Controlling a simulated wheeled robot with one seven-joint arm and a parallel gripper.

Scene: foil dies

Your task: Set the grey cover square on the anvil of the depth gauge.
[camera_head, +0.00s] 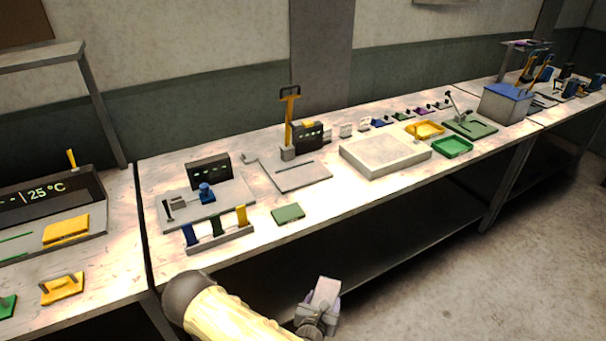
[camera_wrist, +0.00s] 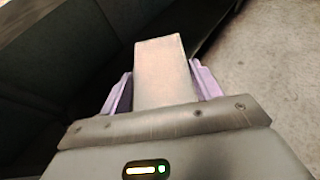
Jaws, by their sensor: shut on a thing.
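My gripper (camera_head: 318,312) is low in the head view, in front of the bench and apart from it. It is shut on a pale grey block, seemingly the grey cover (camera_wrist: 163,70), which stands out between the purple fingers in the wrist view. The cover's far end also shows in the head view (camera_head: 326,289). Two devices with dark displays stand on the bench: a grey plate with a blue knob (camera_head: 207,191) at left, and a slotted plate (camera_head: 297,176) by a yellow-handled post (camera_head: 290,120). I cannot tell which is the depth gauge; no anvil is clearly visible.
A rack with blue, green and yellow pieces (camera_head: 218,242) and a green pad (camera_head: 288,213) lie near the bench's front edge. A pale grey block-like tray (camera_head: 385,155), a yellow tray (camera_head: 425,129) and a green tray (camera_head: 452,147) stand farther right. Floor at right is clear.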

